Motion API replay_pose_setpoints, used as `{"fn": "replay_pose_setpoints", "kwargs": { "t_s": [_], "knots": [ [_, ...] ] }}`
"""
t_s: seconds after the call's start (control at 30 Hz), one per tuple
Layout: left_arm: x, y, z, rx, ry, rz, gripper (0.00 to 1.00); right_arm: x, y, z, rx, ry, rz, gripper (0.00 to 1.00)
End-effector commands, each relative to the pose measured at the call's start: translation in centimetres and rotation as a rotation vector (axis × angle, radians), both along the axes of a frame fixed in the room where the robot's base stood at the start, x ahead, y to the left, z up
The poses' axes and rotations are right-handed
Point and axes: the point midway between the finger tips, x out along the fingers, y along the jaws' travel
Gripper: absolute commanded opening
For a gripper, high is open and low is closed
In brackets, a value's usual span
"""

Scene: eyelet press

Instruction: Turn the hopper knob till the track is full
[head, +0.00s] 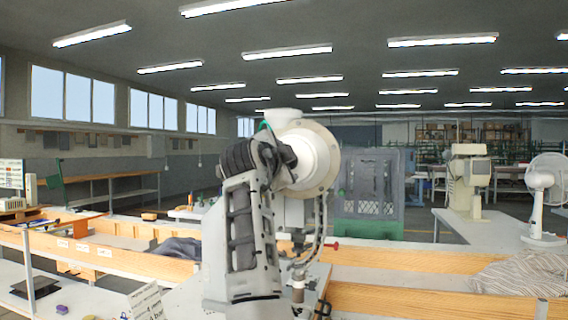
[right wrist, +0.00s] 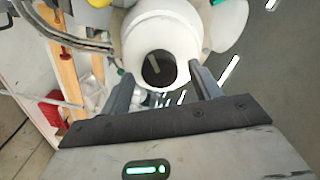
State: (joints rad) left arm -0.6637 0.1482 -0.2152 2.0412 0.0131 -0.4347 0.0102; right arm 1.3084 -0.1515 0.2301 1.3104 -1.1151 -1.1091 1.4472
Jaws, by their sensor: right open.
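The press's white round hopper (head: 318,160) is in the middle of the head view, partly covered by my right arm. In the right wrist view the white hopper housing (right wrist: 140,30) fills the top middle. On its near end is a dark round face with a paler bar across it, which looks like the knob (right wrist: 155,68). My right gripper (right wrist: 163,74) is open, its two fingers pointing at that end, one on each side of the dark face. I cannot tell whether they touch it. I cannot make out the track or its fill. My left gripper is not in view.
A wooden-edged bench (head: 380,258) runs around the press. A striped cloth (head: 525,275) and a white fan (head: 541,185) are at the right. A red part (head: 333,245) sticks out low beside the press. A dark cabinet (head: 370,185) stands behind.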

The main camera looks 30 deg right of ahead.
Motion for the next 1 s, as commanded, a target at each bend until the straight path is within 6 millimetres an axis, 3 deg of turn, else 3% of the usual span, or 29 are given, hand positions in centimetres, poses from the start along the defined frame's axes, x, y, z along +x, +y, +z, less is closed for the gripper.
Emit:
{"fn": "replay_pose_setpoints", "kwargs": {
  "t_s": [0.23, 0.6, 0.8, 1.0],
  "knots": [
    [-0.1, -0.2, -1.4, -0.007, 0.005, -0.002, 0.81, -2.8, 3.7, -0.2, 0.001, -0.004, 0.005, 0.63],
    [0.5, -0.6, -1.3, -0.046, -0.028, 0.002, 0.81, -8.2, 10.1, 0.1, 0.002, 0.000, 0.004, 0.63],
    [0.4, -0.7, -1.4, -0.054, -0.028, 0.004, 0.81, -9.5, 11.7, 0.2, 0.001, 0.002, 0.001, 0.63],
    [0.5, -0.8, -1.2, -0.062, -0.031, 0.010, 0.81, -9.8, 12.0, 0.3, 0.001, 0.002, 0.001, 0.63]
  ]
}}
